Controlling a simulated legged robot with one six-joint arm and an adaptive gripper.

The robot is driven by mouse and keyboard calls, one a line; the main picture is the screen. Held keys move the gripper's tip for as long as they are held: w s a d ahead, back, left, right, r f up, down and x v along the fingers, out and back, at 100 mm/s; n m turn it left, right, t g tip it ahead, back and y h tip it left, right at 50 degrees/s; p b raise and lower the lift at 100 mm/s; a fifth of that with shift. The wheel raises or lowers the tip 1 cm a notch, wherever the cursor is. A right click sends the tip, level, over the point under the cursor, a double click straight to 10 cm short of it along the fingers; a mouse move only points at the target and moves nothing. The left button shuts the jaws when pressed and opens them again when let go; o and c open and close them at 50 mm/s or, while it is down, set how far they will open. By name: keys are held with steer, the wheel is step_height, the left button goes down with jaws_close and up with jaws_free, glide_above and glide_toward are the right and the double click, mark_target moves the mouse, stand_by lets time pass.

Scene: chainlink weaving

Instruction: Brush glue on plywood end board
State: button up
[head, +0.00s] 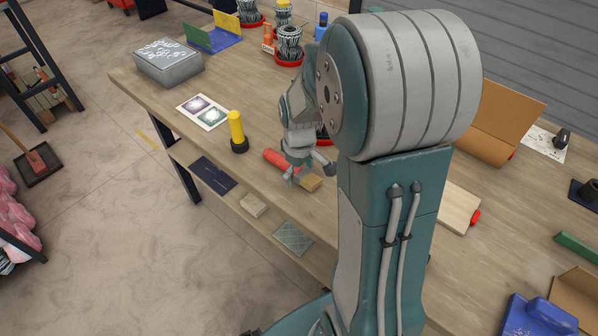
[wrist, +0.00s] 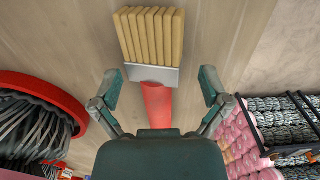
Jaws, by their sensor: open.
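A brush lies on the workbench, with tan bristles (wrist: 150,35), a metal ferrule (wrist: 152,75) and a red handle (wrist: 157,100). In the head view its red handle (head: 277,160) and bristles (head: 311,183) show on either side of my gripper (head: 305,168). In the wrist view my gripper (wrist: 160,80) is open, with one finger on each side of the brush near the ferrule and a gap on both sides. A pale wooden board (head: 458,206) lies on the bench right of my arm, partly hidden by it. A red piece (head: 475,217) sits at its edge.
A yellow cylinder with a dark base (head: 237,128) stands near the bench's front edge, beside a printed card (head: 203,111). Red-rimmed holders (head: 290,57) stand behind; one red bowl (wrist: 75,100) is close left in the wrist view. A grey box (head: 167,66) sits far left.

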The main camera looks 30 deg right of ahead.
mark_target(298, 172)
steer(key=r, duration=1)
steer(key=shift+w+r, duration=0.15)
steer(key=shift+w, duration=0.15)
steer(key=s+a+r+m+t, duration=0.2)
steer(key=s+a+r, duration=0.2)
steer(key=s, duration=0.3)
steer(key=s+a+r+m+t, duration=0.2)
steer(key=s+a+r+t, duration=0.1)
steer(key=s+a, duration=0.3)
steer(key=shift+s+a+r+t, duration=0.15)
steer(key=shift+s+r+t, duration=0.2)
steer(key=shift+s, duration=0.5)
